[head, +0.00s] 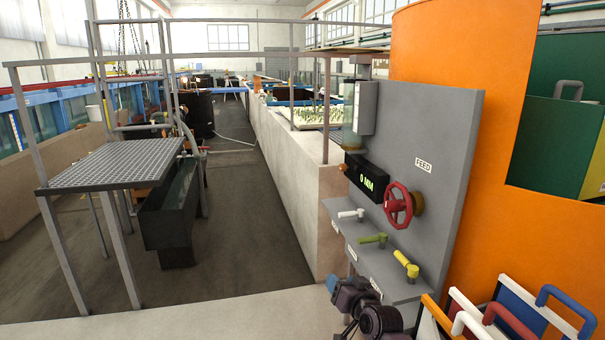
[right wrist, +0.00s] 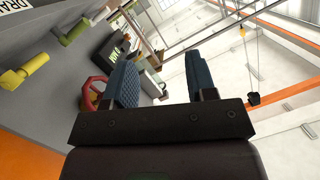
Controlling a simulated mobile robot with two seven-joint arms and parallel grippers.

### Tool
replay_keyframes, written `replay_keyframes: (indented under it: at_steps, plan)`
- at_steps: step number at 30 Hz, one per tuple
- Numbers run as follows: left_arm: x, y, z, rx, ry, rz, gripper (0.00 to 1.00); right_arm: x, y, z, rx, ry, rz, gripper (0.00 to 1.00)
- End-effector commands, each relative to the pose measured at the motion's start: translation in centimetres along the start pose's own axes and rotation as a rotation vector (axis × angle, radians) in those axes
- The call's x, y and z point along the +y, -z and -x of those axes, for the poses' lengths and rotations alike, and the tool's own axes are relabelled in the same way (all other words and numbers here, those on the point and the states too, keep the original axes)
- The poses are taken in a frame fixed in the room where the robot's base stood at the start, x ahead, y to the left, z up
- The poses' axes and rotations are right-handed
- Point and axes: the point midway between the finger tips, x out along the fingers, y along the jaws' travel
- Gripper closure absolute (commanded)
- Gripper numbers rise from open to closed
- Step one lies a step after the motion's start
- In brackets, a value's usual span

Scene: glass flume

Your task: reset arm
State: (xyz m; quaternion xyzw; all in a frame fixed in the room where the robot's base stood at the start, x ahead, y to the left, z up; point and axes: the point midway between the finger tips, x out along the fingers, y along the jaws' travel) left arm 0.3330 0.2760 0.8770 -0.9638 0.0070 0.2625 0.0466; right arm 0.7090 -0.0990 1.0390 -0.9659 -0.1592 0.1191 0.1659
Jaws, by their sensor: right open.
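My right gripper (head: 331,286) is low in the head view, in front of the lower edge of the grey panel (head: 425,150). Its blue fingers stand apart with nothing between them in the right wrist view (right wrist: 163,78). My left gripper is in neither view. On the panel's ledge are a white lever (head: 351,214), a green lever (head: 373,239) and a yellow lever (head: 406,264). A red handwheel (head: 399,204) sits above them, beside a black display (head: 367,179). In the wrist view the yellow lever (right wrist: 24,71) and green lever (right wrist: 74,33) lie left of the fingers, apart from them.
An orange wall (head: 500,200) stands right of the panel. Several binders or cases with coloured handles (head: 510,320) are at the lower right. A concrete flume wall (head: 285,160) runs away behind the panel. A grated platform (head: 115,165) stands left; the floor (head: 235,240) between is clear.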

Motion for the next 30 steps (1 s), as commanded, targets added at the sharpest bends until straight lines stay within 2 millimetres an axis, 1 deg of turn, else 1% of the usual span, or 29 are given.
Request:
replay_keyframes:
  at_steps: [1,5,6,8,12,17,18,20,24,26,27,30]
  plan:
    - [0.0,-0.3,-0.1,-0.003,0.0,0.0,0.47,1.1,-0.8,1.7,0.01,-0.024,0.036,0.49]
    - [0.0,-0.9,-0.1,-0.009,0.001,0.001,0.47,3.4,-2.4,6.0,0.03,-0.085,0.132,0.49]
    - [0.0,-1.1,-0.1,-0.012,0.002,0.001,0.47,4.1,-3.0,7.4,0.031,-0.105,0.159,0.49]
    - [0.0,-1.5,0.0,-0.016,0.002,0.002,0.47,5.1,-4.0,9.6,0.031,-0.134,0.196,0.49]
    - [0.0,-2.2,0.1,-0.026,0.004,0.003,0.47,7.1,-6.6,14.7,0.014,-0.197,0.271,0.49]
    - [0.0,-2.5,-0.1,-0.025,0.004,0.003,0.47,8.9,-9.8,20.7,-0.027,-0.262,0.336,0.49]
    - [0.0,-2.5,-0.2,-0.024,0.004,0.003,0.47,9.3,-10.7,22.2,-0.042,-0.276,0.347,0.49]
    - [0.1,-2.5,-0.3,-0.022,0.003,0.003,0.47,9.8,-12.0,24.4,-0.067,-0.297,0.361,0.49]
    - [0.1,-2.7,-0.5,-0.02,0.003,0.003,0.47,10.8,-15.7,29.7,-0.142,-0.339,0.37,0.49]
    - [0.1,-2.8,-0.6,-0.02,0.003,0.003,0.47,11.2,-17.4,31.8,-0.179,-0.354,0.363,0.49]
    - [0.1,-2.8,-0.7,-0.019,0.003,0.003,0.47,11.5,-18.6,33.0,-0.206,-0.363,0.357,0.49]
    - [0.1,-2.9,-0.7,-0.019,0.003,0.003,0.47,12.1,-21.2,35.7,-0.265,-0.384,0.343,0.49]
